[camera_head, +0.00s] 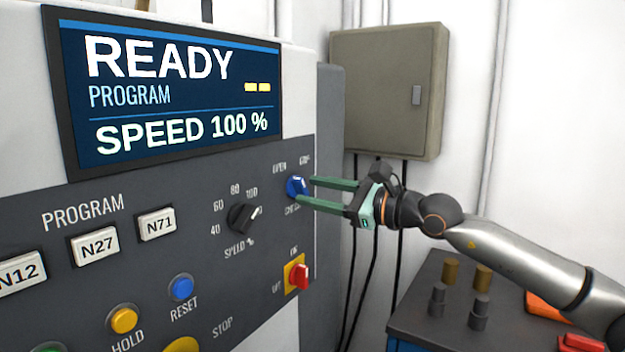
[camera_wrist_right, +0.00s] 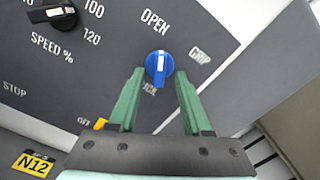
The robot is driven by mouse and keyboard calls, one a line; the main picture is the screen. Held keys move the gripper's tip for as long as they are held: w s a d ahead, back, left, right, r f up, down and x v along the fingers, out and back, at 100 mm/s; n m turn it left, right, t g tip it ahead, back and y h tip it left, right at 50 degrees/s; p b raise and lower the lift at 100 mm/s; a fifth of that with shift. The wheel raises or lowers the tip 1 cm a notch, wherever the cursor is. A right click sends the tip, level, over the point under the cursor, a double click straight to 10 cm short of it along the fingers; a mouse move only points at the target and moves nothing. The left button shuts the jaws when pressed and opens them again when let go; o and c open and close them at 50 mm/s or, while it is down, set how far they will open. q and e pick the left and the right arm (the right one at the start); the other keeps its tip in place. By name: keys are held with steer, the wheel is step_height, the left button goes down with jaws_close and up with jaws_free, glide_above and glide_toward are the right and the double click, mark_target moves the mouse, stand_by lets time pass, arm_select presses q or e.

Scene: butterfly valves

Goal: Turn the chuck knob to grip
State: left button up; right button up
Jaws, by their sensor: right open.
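The chuck knob (camera_head: 297,186) is a small blue knob with a white mark, on the dark panel near its right edge. The labels OPEN and GRIP stand above it. In the wrist view the knob (camera_wrist_right: 159,66) sits between the two finger ends, with OPEN at upper left and GRIP at upper right. I cannot tell for sure which label its mark points to. My right gripper (camera_head: 305,190) reaches in from the right with its green fingers open, one on each side of the knob. Contact with the knob is not clear. My left gripper is not in view.
The black speed knob (camera_head: 244,217) is left of the chuck knob. A red switch on a yellow plate (camera_head: 298,275) is below. A display (camera_head: 170,90) reads READY. A grey box (camera_head: 385,90) hangs on the wall behind. A cart (camera_head: 420,320) with small parts stands at lower right.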

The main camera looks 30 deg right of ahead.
steer(key=shift+w+a, duration=0.25)
steer(key=shift+w, duration=0.2)
steer(key=shift+c, duration=0.3)
jaws_close()
